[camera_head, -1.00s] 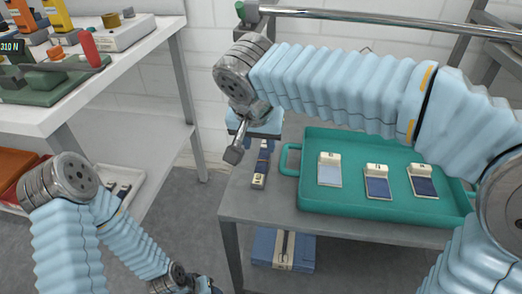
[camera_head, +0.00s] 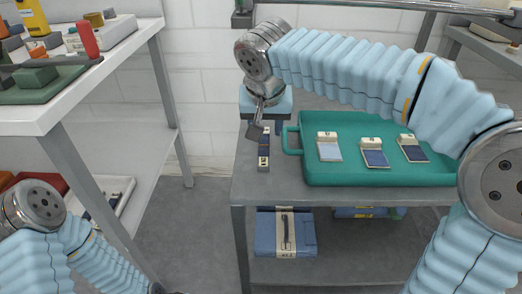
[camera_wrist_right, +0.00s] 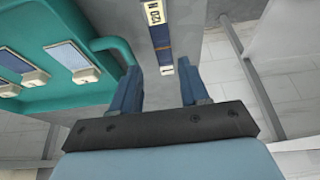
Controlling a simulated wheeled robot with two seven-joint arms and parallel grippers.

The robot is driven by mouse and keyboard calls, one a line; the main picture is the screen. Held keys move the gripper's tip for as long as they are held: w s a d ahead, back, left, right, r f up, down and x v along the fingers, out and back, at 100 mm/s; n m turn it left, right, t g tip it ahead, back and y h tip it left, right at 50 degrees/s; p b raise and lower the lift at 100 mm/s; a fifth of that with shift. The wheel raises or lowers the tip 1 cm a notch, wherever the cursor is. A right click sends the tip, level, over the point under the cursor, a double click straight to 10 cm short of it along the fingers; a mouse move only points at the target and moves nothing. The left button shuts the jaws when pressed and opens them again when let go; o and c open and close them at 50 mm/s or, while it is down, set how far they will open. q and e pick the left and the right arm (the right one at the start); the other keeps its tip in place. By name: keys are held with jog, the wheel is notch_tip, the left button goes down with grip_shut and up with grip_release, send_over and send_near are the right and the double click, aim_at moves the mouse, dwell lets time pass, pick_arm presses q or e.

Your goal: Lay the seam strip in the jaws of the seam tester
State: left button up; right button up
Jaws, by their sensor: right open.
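The seam strip (camera_head: 264,151) is a narrow dark blue piece with pale labelled ends. It lies on the grey table left of the green tray. My right gripper (camera_head: 264,127) is above the table near the strip's far end, partly hidden by my wrist. In the right wrist view its fingers (camera_wrist_right: 160,88) are open and empty. The strip (camera_wrist_right: 160,38) shows there ahead of the gap between them, with a "120 N" label. The green seam tester (camera_head: 38,82) is on the white bench at the left, cut by the frame; its jaws are unclear.
The green tray (camera_head: 350,180) holds three labelled swatches (camera_head: 374,154). A blue box (camera_head: 270,238) sits on the shelf below the table. The white bench (camera_head: 100,78) is separated from the grey table (camera_head: 245,188) by an open floor gap.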

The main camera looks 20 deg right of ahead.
aim_at(264, 145)
jog(key=x, duration=0.8)
jog(key=shift+w+a+r, duration=0.1)
grip_shut()
jog(key=shift+r, duration=0.15)
